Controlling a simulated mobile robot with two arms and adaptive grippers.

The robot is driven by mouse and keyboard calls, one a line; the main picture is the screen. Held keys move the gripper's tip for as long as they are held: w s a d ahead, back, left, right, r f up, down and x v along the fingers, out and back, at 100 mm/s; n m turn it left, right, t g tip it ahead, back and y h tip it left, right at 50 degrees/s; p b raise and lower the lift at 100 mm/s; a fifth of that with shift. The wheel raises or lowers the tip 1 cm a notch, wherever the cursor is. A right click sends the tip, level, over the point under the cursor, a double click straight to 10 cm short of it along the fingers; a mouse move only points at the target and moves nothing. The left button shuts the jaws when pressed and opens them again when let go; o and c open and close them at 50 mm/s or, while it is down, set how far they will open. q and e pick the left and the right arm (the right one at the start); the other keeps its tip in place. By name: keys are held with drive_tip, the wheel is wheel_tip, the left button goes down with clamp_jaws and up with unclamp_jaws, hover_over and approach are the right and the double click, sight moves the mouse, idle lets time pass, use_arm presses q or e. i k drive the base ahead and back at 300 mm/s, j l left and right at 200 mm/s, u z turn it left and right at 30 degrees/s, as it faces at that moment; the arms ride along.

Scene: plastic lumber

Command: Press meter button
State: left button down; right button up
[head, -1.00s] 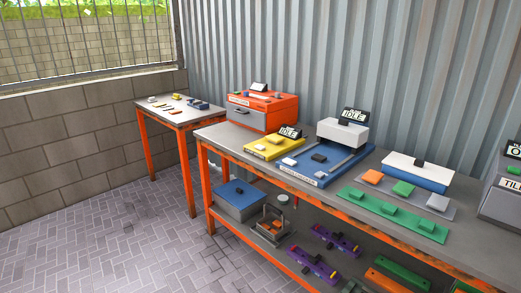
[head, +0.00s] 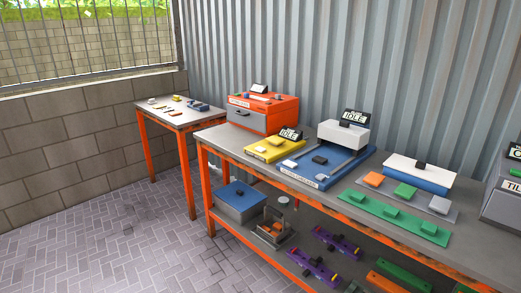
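No gripper of mine shows in the head view. I cannot tell which device is the meter. A yellow device (head: 268,152) on the orange-legged workbench has a pale button-like block and a small black display (head: 290,134) reading IDLE. To its right is a blue device (head: 322,176) with a white upper housing, small blocks on its bed and another black display (head: 355,117) reading IDLE. A grey machine (head: 505,207) at the right edge is cut off by the frame. It carries a dark display and a partly readable label.
An orange-and-grey box (head: 262,112) stands at the workbench's back left. A green strip (head: 392,218) and a grey plate with coloured blocks lie further right. The lower shelf holds a blue box (head: 240,202) and purple parts. A smaller table (head: 180,108) stands left. The paved floor (head: 100,240) at front left is clear.

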sight(259, 149)
drive_tip(key=i+l+z, duration=0.1)
drive_tip(key=i+z, duration=0.15)
drive_tip(key=i, duration=2.05)
